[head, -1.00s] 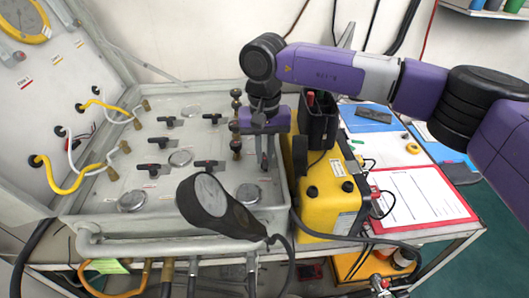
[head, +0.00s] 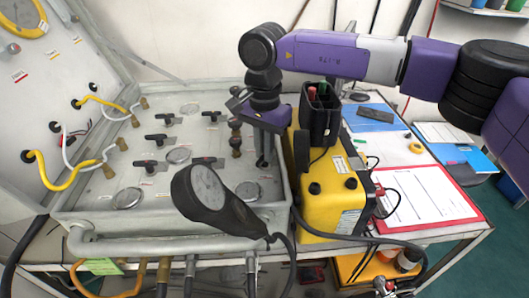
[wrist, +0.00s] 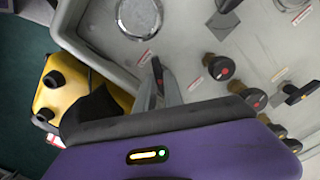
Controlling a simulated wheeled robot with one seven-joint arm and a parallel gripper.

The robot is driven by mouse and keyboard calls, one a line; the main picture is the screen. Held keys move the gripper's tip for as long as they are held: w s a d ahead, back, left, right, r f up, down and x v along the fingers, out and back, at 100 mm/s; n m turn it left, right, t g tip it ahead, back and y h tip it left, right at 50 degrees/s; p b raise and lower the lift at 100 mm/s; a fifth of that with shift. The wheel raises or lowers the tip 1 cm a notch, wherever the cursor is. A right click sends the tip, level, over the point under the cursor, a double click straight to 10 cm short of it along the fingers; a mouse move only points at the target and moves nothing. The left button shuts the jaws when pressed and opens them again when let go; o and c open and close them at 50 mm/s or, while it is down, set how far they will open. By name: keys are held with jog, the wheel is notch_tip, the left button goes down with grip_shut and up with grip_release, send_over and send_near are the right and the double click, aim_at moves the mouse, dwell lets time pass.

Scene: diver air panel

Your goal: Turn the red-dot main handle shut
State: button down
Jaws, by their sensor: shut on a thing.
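The red-dot main handle (wrist: 158,72) is a dark lever with a red dot on the grey panel, seen in the wrist view between my fingers. My gripper (wrist: 160,92) is shut on it. In the head view my gripper (head: 262,163) points down at the right side of the panel (head: 100,205), and its fingers and wrist hide the handle there. The purple gripper body sits turned at an angle above the panel.
Several black T-handles (head: 157,140) stand left of my gripper. Knobs on brass stems (wrist: 222,67) are close beside it. A yellow case (head: 325,205) with a black bin (head: 320,118) stands close on the right.

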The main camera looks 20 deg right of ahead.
jog(key=m+b, duration=0.1)
jog(key=m, duration=0.4)
jog(key=shift+w+m, duration=0.1)
jog(key=shift+m, duration=0.2)
jog(key=m+b, duration=0.1)
jog(key=m, duration=0.4)
jog(key=shift+r, duration=0.1)
dwell(0.3)
jog(key=c, duration=1.5)
grip_release()
jog(key=shift+o, duration=0.2)
notch_tip(320, 180, up, 8)
jog(key=shift+f+b, duration=0.1)
jog(key=shift+b, duration=0.5)
